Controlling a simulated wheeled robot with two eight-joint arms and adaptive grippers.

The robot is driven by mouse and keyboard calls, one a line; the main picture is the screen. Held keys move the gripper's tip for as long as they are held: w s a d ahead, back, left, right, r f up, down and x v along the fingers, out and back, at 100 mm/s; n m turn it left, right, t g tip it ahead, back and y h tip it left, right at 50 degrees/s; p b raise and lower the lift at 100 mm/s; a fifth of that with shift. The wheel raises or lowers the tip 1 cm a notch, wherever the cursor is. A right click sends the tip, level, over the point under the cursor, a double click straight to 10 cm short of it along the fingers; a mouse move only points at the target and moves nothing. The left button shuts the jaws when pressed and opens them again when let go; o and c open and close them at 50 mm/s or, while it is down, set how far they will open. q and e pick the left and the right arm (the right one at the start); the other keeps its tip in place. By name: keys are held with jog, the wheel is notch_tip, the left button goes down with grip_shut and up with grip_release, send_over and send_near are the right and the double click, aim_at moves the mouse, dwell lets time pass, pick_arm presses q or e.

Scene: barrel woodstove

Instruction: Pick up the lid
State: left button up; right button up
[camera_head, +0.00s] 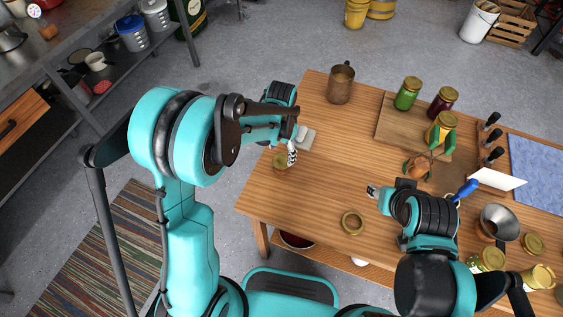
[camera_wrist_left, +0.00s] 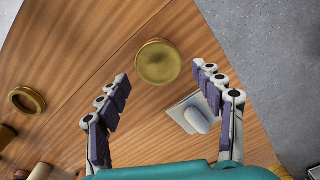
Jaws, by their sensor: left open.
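A round gold lid (camera_head: 279,162) lies flat on the wooden table near its left edge; it also shows whole in the left wrist view (camera_wrist_left: 158,62). My left gripper (camera_head: 290,152) is close to it in the head view. In the left wrist view this gripper (camera_wrist_left: 160,74) is open and empty, its fingers spread to either side of the lid's lower part.
A small grey plate-like object (camera_wrist_left: 196,115) lies beside the lid, near the right finger. A brown mug (camera_head: 341,84) stands at the back edge. Jars (camera_head: 408,93) stand on a board (camera_head: 385,128). Table around the lid is mostly clear.

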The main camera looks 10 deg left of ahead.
aim_at(282, 160)
pick_arm(q)
jog(key=shift+f+b, duration=0.3)
jog(key=shift+f, duration=1.2)
jog(key=shift+d+f+b, duration=0.1)
jog(key=shift+f+b, duration=0.1)
jog(key=shift+b, duration=0.1)
jog(key=c, duration=0.5)
